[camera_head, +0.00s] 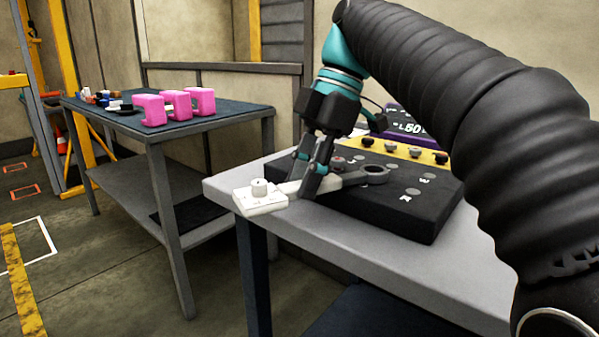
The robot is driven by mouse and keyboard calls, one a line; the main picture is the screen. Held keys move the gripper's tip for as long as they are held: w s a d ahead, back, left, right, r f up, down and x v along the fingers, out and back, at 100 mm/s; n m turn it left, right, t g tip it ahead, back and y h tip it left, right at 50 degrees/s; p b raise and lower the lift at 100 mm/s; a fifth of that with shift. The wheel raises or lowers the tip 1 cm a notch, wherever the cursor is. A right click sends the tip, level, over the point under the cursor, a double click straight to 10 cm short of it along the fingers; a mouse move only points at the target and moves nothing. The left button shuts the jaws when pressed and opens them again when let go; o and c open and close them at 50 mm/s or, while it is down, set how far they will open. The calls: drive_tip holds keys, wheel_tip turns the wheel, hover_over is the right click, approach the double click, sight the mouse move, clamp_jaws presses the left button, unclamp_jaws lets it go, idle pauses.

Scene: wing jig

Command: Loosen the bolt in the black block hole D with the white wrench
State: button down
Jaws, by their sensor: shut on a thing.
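My gripper (314,188) points down over the left edge of the black block and is shut on a wrench. The wrench's ring end (375,174) looks grey and sits over the black block's top; its pale other end points left towards a white block. I cannot tell whether the ring is around a bolt or above the surface. The black block (402,218) lies on the light grey table, with small lettered round spots on top. A reddish bolt head (339,160) shows just behind my gripper. I cannot make out hole D or its bolt.
A white block (262,203) with a short round peg sits at the table's left corner. A yellow strip (400,150) with several dark bolts and a purple display (408,124) stand behind. Another table (215,113) at left holds pink brackets (175,103). Table space in front is clear.

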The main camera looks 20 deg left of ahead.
drive_tip(key=shift+s+d+r+n, duration=0.1)
drive_tip(key=shift+s+d+n, duration=0.2)
drive_tip(key=shift+s+n, duration=0.1)
drive_tip(key=shift+s+d+r+n+g+h+p, duration=0.25)
drive_tip(key=shift+s+d+n+p, duration=0.25)
drive_tip(key=shift+d+n+p, duration=0.25)
drive_tip(key=shift+s+d+f+n+h, duration=0.25)
drive_tip(key=shift+d+n, duration=0.1)
drive_tip(key=shift+n, duration=0.1)
drive_tip(key=shift+r+p, duration=0.1)
drive_tip(key=shift+p, duration=0.25)
